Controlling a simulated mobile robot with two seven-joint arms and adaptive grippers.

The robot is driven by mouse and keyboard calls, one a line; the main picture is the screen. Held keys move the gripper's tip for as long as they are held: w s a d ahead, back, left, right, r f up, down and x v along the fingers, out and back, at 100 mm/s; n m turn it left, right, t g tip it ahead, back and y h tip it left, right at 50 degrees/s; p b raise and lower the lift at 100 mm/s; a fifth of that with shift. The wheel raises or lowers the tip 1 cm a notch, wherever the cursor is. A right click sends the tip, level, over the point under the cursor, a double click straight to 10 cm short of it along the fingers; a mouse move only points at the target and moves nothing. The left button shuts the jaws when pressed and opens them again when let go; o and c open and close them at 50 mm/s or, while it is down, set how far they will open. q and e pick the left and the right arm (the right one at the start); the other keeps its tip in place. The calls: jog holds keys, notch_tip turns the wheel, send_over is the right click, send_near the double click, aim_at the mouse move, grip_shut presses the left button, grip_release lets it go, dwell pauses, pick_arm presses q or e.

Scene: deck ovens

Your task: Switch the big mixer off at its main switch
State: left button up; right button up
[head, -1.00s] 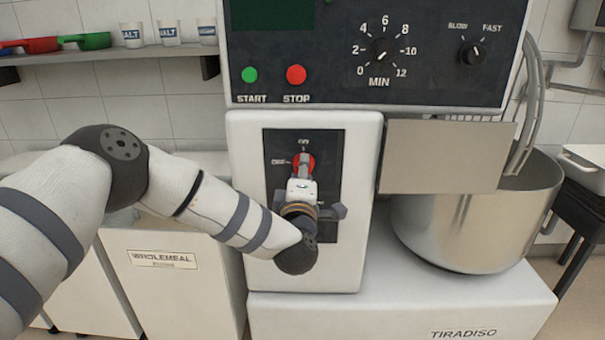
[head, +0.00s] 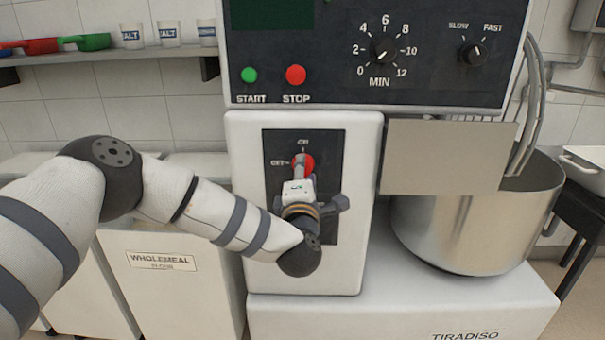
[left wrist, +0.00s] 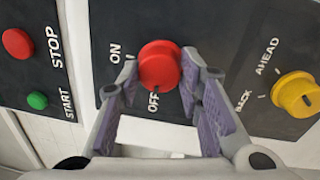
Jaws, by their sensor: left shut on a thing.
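The main switch is a round red knob (head: 309,162) on a dark plate on the front of the big mixer (head: 240,190). ON is marked above it and OFF at its left in the head view. My left gripper (head: 302,168) reaches it from below and is shut on it. In the left wrist view, the red knob (left wrist: 158,66) sits between the two fingertips of my left gripper (left wrist: 160,72), with the ON and OFF labels beside it. My right gripper is not in view.
A green START button (head: 249,75), a red STOP button (head: 296,75) and dials are on the panel above. A yellow AHEAD/BACK knob (left wrist: 297,94) is close to the fingers. The steel bowl (head: 470,235) stands at the right, the wholemeal bin (head: 175,300) at the left.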

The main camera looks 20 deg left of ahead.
pick_arm(q)
jog(key=o, duration=1.2)
jog(key=v, duration=1.2)
